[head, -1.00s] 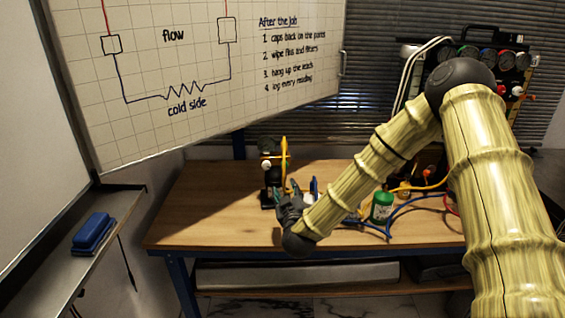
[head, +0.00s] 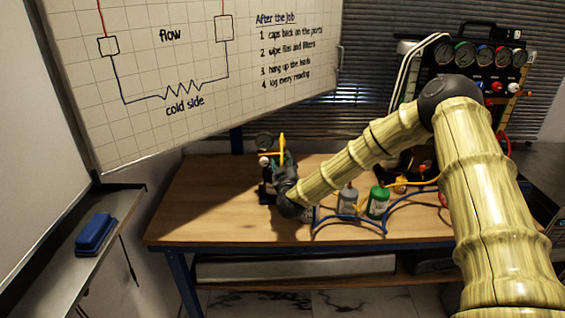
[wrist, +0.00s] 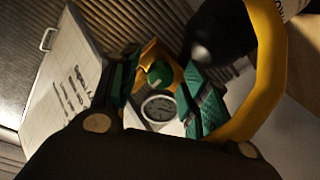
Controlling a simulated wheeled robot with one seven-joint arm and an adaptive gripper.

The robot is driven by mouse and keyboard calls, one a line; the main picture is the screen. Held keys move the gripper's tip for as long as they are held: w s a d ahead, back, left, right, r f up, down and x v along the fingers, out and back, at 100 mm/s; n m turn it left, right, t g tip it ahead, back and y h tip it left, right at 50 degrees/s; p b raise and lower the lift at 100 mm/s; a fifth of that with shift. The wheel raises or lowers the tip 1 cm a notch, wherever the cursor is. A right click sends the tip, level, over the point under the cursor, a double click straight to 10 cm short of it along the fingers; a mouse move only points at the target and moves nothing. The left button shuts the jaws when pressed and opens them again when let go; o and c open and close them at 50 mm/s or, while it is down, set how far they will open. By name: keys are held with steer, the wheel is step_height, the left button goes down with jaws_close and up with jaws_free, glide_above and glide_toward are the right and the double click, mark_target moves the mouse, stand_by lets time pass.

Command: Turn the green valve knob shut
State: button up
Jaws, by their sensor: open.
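The green valve knob (wrist: 158,73) shows in the wrist view, round and set against a yellow-orange part, with a round white-faced gauge (wrist: 158,108) just below it. My gripper (wrist: 160,86) is open, its teal finger pads on either side of the knob in the picture. I cannot tell whether either pad touches it. In the head view my gripper (head: 281,168) is at the dark stand with yellow piping (head: 281,145) on the workbench (head: 215,200). The knob is hidden there behind my gripper and arm.
A yellow hose (wrist: 268,75) curves close by on the right in the wrist view, near a dark rounded part (wrist: 217,35). The bench's left side is clear.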

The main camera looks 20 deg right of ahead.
steer(key=shift+w, duration=0.15)
jaws_close()
